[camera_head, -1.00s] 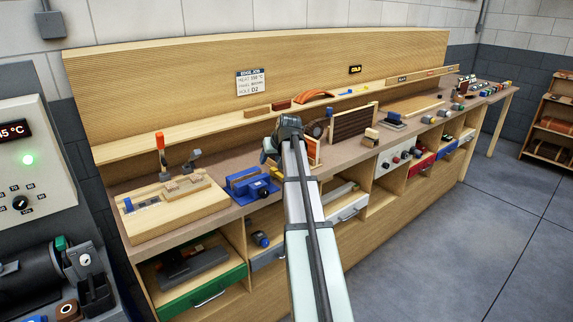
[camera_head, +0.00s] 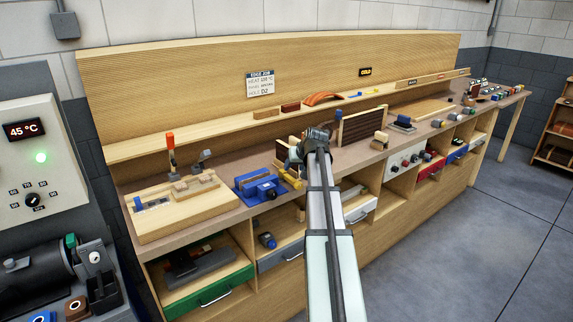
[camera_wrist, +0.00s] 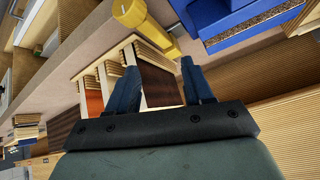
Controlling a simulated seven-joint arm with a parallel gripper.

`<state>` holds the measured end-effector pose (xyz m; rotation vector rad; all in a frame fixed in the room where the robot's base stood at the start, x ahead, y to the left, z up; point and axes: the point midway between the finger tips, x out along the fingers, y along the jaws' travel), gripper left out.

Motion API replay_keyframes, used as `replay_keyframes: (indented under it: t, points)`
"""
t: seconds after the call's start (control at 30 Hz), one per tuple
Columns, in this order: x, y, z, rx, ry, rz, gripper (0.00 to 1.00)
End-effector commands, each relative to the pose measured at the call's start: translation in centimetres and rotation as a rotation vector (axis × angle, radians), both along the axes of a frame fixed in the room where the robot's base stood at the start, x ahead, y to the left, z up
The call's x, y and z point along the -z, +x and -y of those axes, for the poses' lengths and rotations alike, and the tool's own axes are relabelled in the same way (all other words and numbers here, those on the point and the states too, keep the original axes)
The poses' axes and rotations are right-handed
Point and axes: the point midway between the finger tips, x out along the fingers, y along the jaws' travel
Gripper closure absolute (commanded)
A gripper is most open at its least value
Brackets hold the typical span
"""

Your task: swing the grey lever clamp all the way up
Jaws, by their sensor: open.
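The grey lever clamp (camera_head: 203,159) is on the light wooden fixture board at the left of the bench in the head view. Its dark grey handle sits lower than the upright orange-handled lever (camera_head: 171,142) beside it; its exact angle is too small to tell. My gripper (camera_head: 294,153) is well to the right of the clamp, above the bench and beyond the blue tool. In the wrist view my gripper (camera_wrist: 160,86) shows two separated dark blue fingers with nothing held between them. The grey clamp is not recognisable in the wrist view.
The wooden fixture board (camera_head: 190,213) carries small wood blocks. A blue tool (camera_head: 258,187) and a yellow clamp (camera_head: 289,178) stand between the board and my gripper. Upright panels (camera_head: 362,126) stand to the right. A shelf (camera_head: 140,151) runs along the back.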

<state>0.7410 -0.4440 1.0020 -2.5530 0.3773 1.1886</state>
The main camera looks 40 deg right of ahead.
Motion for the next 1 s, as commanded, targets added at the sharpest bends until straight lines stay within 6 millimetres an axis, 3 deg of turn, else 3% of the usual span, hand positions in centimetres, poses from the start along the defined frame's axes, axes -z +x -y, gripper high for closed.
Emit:
replay_keyframes:
  t: [0.17,0.27,0.37,0.47,0.7,0.9,1.0]
  points:
    - [0.0,0.4,-0.7,-0.009,0.001,0.000,0.49]
    - [-0.3,1.7,-2.7,-0.039,-0.002,0.004,0.49]
    - [-2.1,3.7,-6.3,-0.089,-0.013,0.021,0.49]
    - [-5.2,6.1,-10.8,-0.151,-0.033,0.052,0.49]
    - [-14.5,11.1,-21.4,-0.291,-0.091,0.138,0.49]
    - [-20.8,12.4,-27.8,-0.379,-0.136,0.132,0.49]
    - [-23.3,12.2,-29.8,-0.407,-0.153,0.095,0.49]
